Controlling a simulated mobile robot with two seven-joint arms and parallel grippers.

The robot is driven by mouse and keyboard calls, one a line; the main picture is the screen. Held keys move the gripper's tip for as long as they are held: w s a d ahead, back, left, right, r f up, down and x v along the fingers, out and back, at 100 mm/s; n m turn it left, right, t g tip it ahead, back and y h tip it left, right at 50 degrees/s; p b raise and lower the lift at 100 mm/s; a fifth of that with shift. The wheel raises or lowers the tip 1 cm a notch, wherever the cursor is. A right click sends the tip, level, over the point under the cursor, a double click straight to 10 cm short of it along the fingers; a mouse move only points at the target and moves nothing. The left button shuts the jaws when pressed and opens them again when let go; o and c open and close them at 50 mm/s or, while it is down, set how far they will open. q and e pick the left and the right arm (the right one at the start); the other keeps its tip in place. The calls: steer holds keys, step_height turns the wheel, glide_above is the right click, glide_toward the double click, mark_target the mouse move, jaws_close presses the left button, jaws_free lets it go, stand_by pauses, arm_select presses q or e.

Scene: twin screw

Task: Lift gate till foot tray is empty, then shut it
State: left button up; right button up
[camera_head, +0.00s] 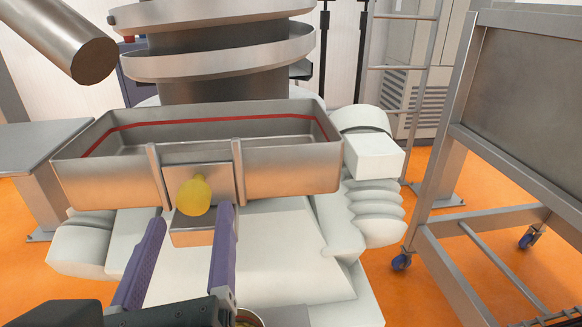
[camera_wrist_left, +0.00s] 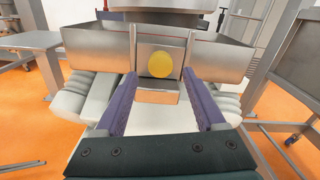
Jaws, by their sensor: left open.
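The foot tray (camera_head: 290,166) is a long grey metal trough with a red line around its inside wall. The part of its inside that shows is bare metal; its near floor is hidden by the front wall. The gate (camera_head: 223,180) is a flat plate between two upright guides on the front wall, its top edge below the tray rim. A yellow knob (camera_head: 194,195) sticks out from it and also shows in the left wrist view (camera_wrist_left: 160,65). My left gripper (camera_head: 190,218) is open, its purple fingers pointing at the knob, apart from it. My right gripper is out of view.
A short spout (camera_head: 192,238) sits below the gate. A round container (camera_head: 250,318) is mostly hidden behind my left gripper. A spiral metal tower (camera_head: 220,60) rises behind the tray. A wheeled metal frame (camera_head: 440,190) stands at the right, on orange floor.

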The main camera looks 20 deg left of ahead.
arm_select(q)
steer(key=v, duration=0.5)
steer(key=shift+s+b, duration=0.1)
steer(key=shift+b, duration=0.3)
